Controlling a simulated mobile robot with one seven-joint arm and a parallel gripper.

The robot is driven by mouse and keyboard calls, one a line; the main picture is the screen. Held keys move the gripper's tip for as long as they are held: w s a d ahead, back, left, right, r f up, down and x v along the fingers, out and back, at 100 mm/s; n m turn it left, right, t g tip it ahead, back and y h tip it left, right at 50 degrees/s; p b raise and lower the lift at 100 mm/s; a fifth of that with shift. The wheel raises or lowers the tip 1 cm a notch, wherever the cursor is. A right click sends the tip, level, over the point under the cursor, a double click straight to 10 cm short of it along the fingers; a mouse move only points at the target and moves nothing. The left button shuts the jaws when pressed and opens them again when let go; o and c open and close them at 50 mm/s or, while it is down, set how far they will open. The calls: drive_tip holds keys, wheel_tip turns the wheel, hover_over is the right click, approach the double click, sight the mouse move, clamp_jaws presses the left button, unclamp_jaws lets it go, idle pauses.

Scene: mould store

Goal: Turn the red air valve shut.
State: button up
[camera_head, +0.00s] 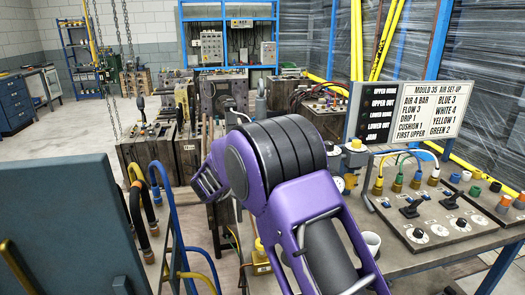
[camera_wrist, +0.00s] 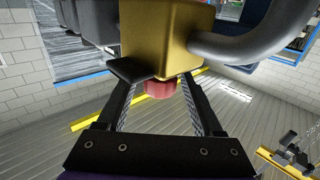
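In the wrist view, the red valve part (camera_wrist: 160,88) is a small rounded piece under a brass-coloured block (camera_wrist: 172,35). A flat black tab (camera_wrist: 134,71) juts from the block and hides part of the left fingertip. My gripper (camera_wrist: 158,95) has its two black fingers apart, one on each side of the red part. The right fingertip is very near it; whether either finger touches it I cannot tell.
A grey pipe (camera_wrist: 245,42) curves right from the brass block. In the head view, a bench (camera_head: 397,262) with a control panel (camera_head: 435,215) and a sign (camera_head: 428,108) stands right. A grey-green cabinet (camera_head: 70,230) with hoses is left. Open floor (camera_head: 60,145) lies behind.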

drive_tip(key=shift+s+a+f, duration=0.1)
drive_tip(key=v, duration=1.1)
drive_tip(key=shift+s+a, duration=0.15)
drive_tip(key=shift+s, duration=0.25)
